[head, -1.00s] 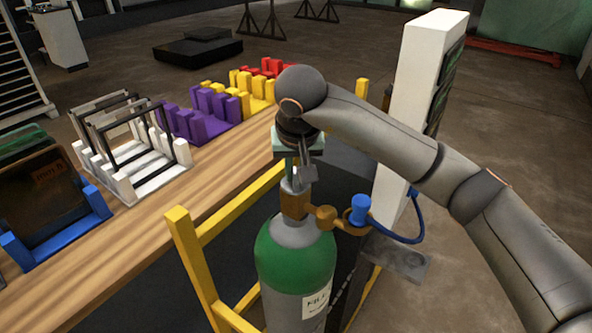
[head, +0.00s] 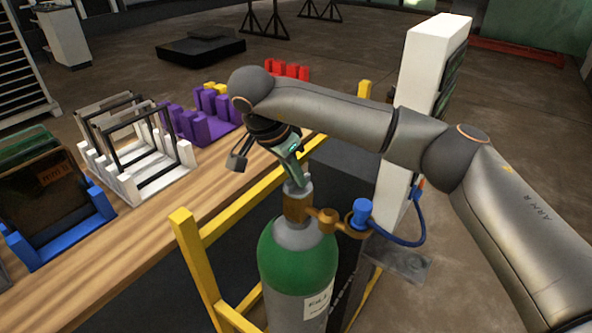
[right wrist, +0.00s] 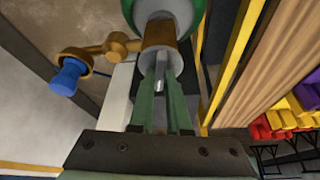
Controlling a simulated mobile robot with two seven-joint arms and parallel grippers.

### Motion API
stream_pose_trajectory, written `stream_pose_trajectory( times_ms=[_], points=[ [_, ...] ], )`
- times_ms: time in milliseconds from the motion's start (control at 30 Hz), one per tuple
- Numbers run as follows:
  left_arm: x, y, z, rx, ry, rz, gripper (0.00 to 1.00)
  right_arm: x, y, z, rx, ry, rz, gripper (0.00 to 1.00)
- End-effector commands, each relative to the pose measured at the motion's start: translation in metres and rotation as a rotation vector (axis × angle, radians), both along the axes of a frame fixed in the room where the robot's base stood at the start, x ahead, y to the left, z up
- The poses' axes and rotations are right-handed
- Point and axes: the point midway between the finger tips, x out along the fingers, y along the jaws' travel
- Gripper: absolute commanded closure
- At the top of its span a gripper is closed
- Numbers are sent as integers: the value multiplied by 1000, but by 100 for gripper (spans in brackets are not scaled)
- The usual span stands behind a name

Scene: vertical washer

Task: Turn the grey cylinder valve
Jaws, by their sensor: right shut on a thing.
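The gas cylinder (head: 297,272) stands upright, with a green shoulder, a grey body and a white label. Its grey valve (head: 299,196) is at the top, above a brass fitting (head: 296,208). My right gripper (head: 298,180) comes down on the valve from above, tilted, with the wrist to the upper left. In the right wrist view, the green fingers of the gripper (right wrist: 162,82) are shut on the grey valve (right wrist: 160,66), one on each side. The fingers partly hide the valve's top. My left gripper is not in view.
A yellow frame (head: 196,262) stands beside the cylinder. A blue knob (head: 361,208) and hose sit right of the brass fitting. A white post (head: 425,75) rises behind them. A wooden table (head: 130,228) at left holds white, purple, blue and other coloured racks.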

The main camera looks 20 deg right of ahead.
Motion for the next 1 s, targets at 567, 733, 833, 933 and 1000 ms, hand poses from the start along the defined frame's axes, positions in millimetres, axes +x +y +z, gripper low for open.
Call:
stream_pose_trajectory(
  times_ms=[567, 733, 833, 933, 1000],
  points=[
    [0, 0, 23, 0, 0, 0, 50, 4, 1, 2, 0, -3, -461, 100],
    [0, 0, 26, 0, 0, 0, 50, 4, 1, 2, 1, -2, -532, 100],
    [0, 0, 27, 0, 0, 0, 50, 5, 1, 1, 1, -2, -557, 100],
    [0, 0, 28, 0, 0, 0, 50, 5, 1, 1, 1, -2, -572, 100],
    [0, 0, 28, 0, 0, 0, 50, 5, 1, 1, 1, -3, -578, 100]
  ],
)
